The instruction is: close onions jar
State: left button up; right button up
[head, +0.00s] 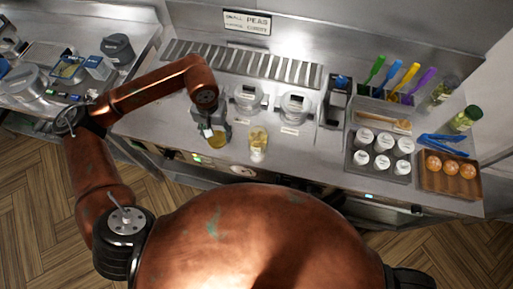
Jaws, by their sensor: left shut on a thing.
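My left gripper (215,130) points down over the counter left of the middle. It is shut on a round tan-gold piece that looks like a jar lid (217,140), held at or just above the counter; I cannot tell whether it touches. A small clear jar with pale yellowish contents (258,143), which looks like the onions jar, stands upright on the counter just right of the gripper, apart from it. Its label is too small to read. My right gripper is not in view.
Two clear lidded containers (294,107) stand behind the jar. A caddy of white-capped shakers (381,162), a wooden tray with round orange items (475,182) and blue tongs (443,144) are at the right. Dark pots (117,48) stand far left. The counter's front edge is close.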

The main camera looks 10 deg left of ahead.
aim_at(258, 136)
jog(key=k, duration=0.35)
jog(key=z, duration=1.25)
jog(key=k, duration=0.75)
jog(key=u, duration=1.1)
jog(key=i, duration=0.45)
